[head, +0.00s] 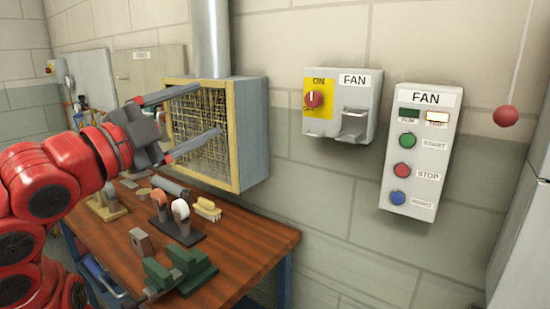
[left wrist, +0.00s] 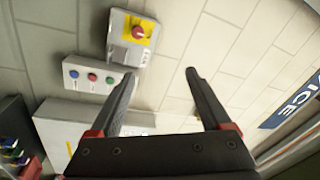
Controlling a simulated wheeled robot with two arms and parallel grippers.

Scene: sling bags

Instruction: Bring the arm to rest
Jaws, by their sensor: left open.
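My left arm (head: 50,180) is red and comes in from the left in the head view. Its gripper (head: 209,109) is open, with two long dark fingers spread apart and nothing between them. The fingers are in front of the mesh-fronted fan box (head: 235,135) above the bench; whether they touch it I cannot tell. In the left wrist view the same gripper (left wrist: 160,73) shows its two fingers apart, with bare wall tiles between the tips. My right gripper is in neither view.
A wooden bench (head: 262,240) holds several tools and green blocks (head: 180,268). On the wall are a FAN switch box (head: 345,125) with a red knob and a FAN button panel (head: 412,155). A red ball (head: 506,116) hangs from a cord at the right.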

